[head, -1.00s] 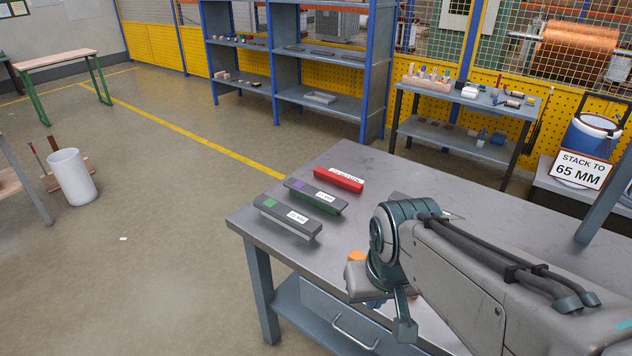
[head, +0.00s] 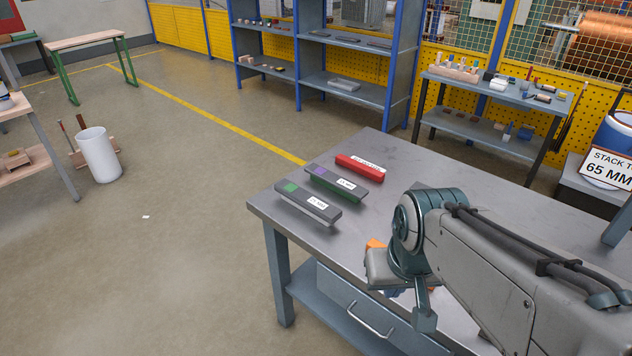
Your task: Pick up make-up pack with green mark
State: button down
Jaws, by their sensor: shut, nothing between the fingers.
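The pack with the green mark (head: 308,206) is a flat grey bar with a green square at its left end and a white label. It lies on the grey table near the left edge, nearest of three packs. My gripper (head: 396,289) is partly in view below my wrist, to the right of and nearer than this pack, and apart from it. It is shut and empty. My arm hides much of it.
A grey pack with a purple mark and green side (head: 336,184) lies just behind, then a red pack (head: 360,168). An orange thing (head: 375,243) shows partly beside my wrist. A sign (head: 608,168) reads "65 MM". The metal table (head: 385,155) is bare behind the packs.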

aim_at(327, 211)
jog(key=u, duration=0.4)
jog(key=i, duration=0.55)
jog(key=u, duration=0.4)
